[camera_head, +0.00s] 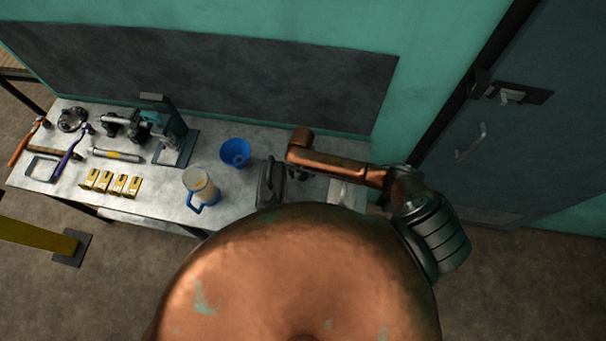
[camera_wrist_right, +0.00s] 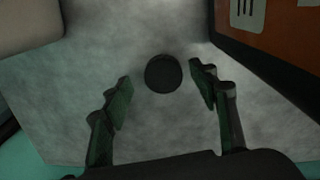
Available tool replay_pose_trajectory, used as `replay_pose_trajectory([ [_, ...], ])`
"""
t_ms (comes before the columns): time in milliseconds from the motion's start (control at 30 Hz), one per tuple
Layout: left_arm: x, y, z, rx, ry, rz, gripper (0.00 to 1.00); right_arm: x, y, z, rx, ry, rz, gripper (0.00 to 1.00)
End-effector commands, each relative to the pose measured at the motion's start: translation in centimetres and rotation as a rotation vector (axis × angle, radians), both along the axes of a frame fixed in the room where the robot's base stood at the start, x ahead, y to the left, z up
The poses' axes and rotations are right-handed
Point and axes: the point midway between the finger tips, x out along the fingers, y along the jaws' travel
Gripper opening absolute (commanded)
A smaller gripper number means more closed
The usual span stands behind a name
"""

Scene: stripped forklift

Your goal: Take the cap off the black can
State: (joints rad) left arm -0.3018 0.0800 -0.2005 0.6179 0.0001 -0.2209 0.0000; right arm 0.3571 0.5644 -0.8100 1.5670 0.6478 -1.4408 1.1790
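In the right wrist view a round, black thing (camera_wrist_right: 163,74), seen from above, stands on the grey table top; it looks like the top of the black can. I cannot tell the cap from the body. My right gripper (camera_wrist_right: 163,88) is open, its two fingers on either side of the black round top, with a gap on both sides. In the head view my right gripper (camera_head: 298,173) is a small dark shape below my copper forearm, over the right part of the table. The can is not clearly visible there. My left gripper is not in view.
A dark case (camera_head: 268,186) stands just left of my right gripper, a white thing (camera_head: 340,192) to its right. A blue bowl (camera_head: 236,152), a jug (camera_head: 199,187), several yellow boxes (camera_head: 105,181) and a press (camera_head: 172,135) stand farther left. An orange-sided box (camera_wrist_right: 270,45) is close in the wrist view.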

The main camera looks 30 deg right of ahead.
Motion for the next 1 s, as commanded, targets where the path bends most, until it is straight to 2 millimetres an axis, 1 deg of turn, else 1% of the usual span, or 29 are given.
replay_pose_trajectory([
  [33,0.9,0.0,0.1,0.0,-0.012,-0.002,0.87,0.1,0.0,1.1,0.001,-0.003,0.002,0.54],
  [100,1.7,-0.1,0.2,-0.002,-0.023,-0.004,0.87,0.2,0.1,2.7,0.002,-0.004,0.002,0.54],
  [167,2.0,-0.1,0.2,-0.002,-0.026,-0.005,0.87,0.2,0.1,4.0,0.002,-0.005,0.001,0.54],
  [300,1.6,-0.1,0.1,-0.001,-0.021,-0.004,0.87,0.2,0.2,6.9,0.001,-0.004,0.001,0.54],
  [400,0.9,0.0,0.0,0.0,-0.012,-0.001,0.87,0.2,0.2,8.6,0.002,-0.004,0.002,0.54],
  [500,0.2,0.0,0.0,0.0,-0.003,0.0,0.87,0.2,0.2,9.7,0.001,-0.003,0.001,0.54],
  [633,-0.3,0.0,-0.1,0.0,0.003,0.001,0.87,0.2,0.2,10.5,0.0,-0.001,0.0,0.54],
  [867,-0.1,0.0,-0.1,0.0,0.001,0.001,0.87,0.2,0.2,10.6,0.0,-0.001,0.0,0.54],
  [967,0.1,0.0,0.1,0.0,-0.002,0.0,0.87,0.2,-0.7,10.4,-0.015,0.0,-0.01,0.54],
  [1000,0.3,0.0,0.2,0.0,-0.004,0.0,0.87,0.1,-1.6,10.2,-0.031,0.001,-0.02,0.54],
])
